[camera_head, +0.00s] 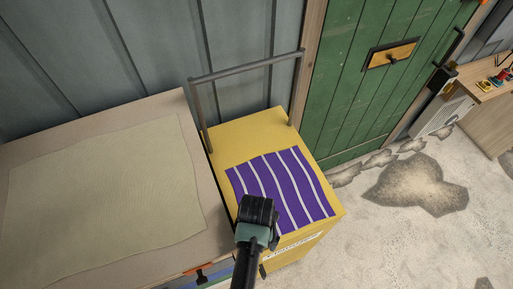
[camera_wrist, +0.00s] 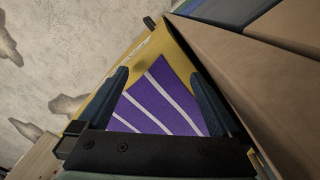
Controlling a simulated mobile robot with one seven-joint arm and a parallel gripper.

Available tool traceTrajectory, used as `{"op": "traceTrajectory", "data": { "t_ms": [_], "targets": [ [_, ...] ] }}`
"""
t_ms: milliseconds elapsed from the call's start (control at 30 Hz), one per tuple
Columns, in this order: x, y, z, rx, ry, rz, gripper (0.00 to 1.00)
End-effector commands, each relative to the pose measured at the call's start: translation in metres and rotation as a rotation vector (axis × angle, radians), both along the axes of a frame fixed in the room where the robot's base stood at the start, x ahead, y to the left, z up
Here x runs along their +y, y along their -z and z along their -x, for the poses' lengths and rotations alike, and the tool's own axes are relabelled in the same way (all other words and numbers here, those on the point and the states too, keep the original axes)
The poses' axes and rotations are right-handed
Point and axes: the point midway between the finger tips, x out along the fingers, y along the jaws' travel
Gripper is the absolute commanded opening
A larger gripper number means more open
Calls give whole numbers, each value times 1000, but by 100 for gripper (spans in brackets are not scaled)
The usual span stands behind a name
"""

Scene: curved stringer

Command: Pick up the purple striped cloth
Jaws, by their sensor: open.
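The purple striped cloth (camera_head: 284,190), purple with white stripes, lies flat on top of a yellow cart (camera_head: 243,130). In the wrist view the cloth (camera_wrist: 160,100) shows between the two fingers of my gripper (camera_wrist: 160,78). My gripper (camera_head: 258,207) is open and empty. In the head view it covers the near left part of the cloth. The fingers point down toward the cloth, and I cannot tell how high above it they are.
A table with a pale green cloth (camera_head: 105,190) stands close on the left of the cart. The cart's grey handle (camera_head: 247,66) rises at the back by the wall. A green door (camera_head: 372,85) is behind on the right. The stone floor (camera_head: 380,245) on the right is clear.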

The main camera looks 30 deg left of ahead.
Motion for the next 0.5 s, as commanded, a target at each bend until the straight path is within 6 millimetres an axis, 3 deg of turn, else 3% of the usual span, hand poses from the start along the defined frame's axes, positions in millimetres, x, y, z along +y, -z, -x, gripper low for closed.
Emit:
{"op": "traceTrajectory", "data": {
  "t_ms": [200, 500],
  "targets": [
    [0, 15, -1, -1, 0, 0, 100],
    [0, 16, -1, -2, 0, 0, 100]
  ]
}}
